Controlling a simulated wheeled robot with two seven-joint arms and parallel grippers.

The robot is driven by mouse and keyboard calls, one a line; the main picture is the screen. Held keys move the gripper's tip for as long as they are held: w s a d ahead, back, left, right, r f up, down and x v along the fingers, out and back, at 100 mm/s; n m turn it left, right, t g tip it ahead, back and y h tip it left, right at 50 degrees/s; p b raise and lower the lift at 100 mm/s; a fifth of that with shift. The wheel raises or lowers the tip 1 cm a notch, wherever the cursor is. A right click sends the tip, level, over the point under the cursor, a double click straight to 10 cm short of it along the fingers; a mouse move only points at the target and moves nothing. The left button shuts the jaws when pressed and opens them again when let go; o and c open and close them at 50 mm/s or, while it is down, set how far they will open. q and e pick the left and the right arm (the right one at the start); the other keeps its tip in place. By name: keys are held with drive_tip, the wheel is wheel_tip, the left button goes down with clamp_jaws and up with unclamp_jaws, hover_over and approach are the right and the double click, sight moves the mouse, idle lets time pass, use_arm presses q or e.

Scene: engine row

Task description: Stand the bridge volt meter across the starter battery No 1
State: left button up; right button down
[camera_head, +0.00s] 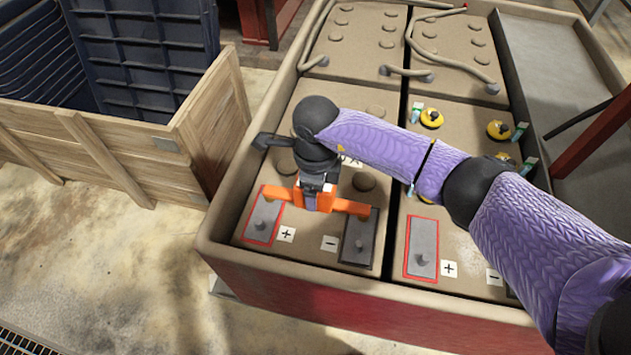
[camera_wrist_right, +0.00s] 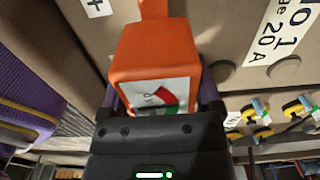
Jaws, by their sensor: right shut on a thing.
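The orange bridge volt meter (camera_head: 323,197) is in my right gripper (camera_head: 318,182), its two arms spread left and right over the front of the tan starter battery No 1 (camera_head: 305,262). Its left arm is over the far end of the red-framed plus pad (camera_head: 262,224). Its right arm is by the far end of the dark-framed minus pad (camera_head: 359,240). I cannot tell whether its feet touch the pads. In the right wrist view the meter's body (camera_wrist_right: 155,50) shows a dial with red and green, and a "No 1" label (camera_wrist_right: 285,30) is beyond. My left gripper is out of view.
A second battery with its own red-framed pad (camera_head: 422,248) is to the right. Yellow knobs (camera_head: 431,118) stand behind my forearm. Thick cables (camera_head: 420,60) run across the back batteries. A wooden crate (camera_head: 190,125) stands left of the battery tray (camera_head: 280,290).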

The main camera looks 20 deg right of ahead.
unclamp_jaws()
drive_tip(key=shift+r, duration=0.1)
wheel_tip(320, 180, up, 10)
drive_tip(key=p, duration=0.6)
use_arm(q)
drive_tip(key=shift+t, duration=0.3)
drive_tip(key=shift+w+a+v, duration=0.1)
drive_tip(key=shift+w+v, duration=0.1)
drive_tip(key=shift+v, duration=1.1)
drive_tip(key=shift+w+a+v, duration=0.15)
drive_tip(key=shift+w+v, duration=0.05)
drive_tip(key=shift+v, duration=1.1)
use_arm(e)
drive_tip(key=shift+f, duration=0.2)
